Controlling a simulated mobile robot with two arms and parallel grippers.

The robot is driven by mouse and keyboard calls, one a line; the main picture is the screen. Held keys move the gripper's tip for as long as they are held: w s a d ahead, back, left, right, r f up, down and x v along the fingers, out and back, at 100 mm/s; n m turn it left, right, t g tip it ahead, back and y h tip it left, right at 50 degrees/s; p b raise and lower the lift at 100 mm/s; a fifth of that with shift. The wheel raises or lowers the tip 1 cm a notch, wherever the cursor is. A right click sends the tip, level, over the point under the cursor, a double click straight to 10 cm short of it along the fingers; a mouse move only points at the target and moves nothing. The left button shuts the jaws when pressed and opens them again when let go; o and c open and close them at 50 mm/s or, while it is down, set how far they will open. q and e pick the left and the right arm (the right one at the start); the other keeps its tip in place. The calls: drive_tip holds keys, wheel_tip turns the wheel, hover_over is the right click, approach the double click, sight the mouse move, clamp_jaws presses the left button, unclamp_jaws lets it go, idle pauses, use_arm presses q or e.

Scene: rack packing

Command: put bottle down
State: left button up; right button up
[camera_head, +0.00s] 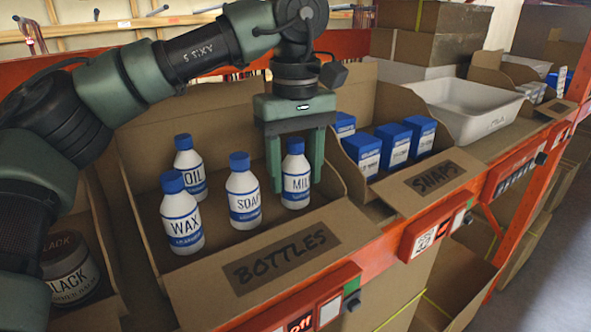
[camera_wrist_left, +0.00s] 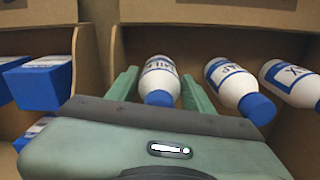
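The white MILK bottle (camera_head: 296,184) with a blue cap stands upright in the cardboard box marked BOTTLES (camera_head: 282,257), at the right end of its front row. My left gripper (camera_head: 295,166) comes down from above with one finger on each side of this bottle. In the left wrist view the bottle (camera_wrist_left: 160,78) shows between the two green fingers (camera_wrist_left: 159,84). Its base appears to rest on the box floor. My right gripper is not in view.
SOAP (camera_head: 244,197), WAX (camera_head: 182,222) and OIL (camera_head: 188,162) bottles stand to the left in the same box. The box marked SNAPS (camera_head: 433,177) with blue-and-white cartons (camera_head: 393,144) is to the right. A white bin (camera_head: 475,110) stands beyond it. An orange rack beam (camera_head: 385,253) runs along the front.

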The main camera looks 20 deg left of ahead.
sight(295, 140)
use_arm(q)
wheel_tip(295, 140, up, 8)
drive_tip(key=p, duration=0.7)
drive_tip(key=shift+f, duration=0.15)
wheel_tip(295, 140, up, 3)
drive_tip(key=shift+r, duration=0.8)
